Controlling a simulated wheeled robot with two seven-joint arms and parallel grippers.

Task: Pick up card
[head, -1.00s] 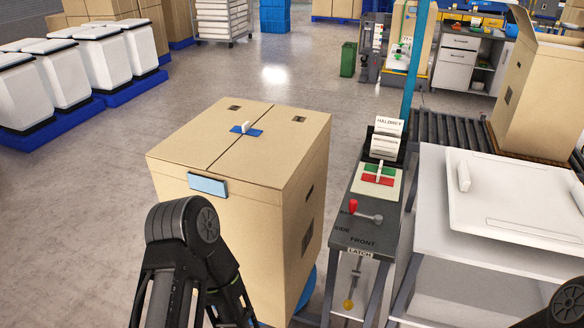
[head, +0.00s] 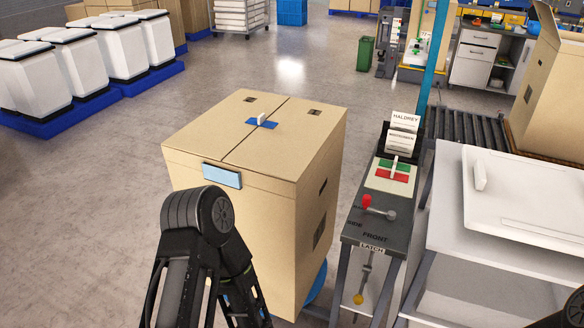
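A white card printed HALDREY (head: 404,121) stands in a dark holder at the back of the narrow dark stand. A second white card with smaller print (head: 401,142) stands just in front of and below it. I cannot tell which of them is the task's card. My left arm rises from the bottom edge in front of the large carton, well to the left of the cards. Only a corner of my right arm shows at the bottom right. Neither gripper's fingertips are in view.
The stand (head: 374,228) carries a red-and-green panel (head: 393,176) and a red-knobbed lever (head: 367,202). A large closed carton (head: 235,230) stands left of it. A white table (head: 450,212) with a white lid-like panel (head: 535,200) stands right. Floor is open behind the carton.

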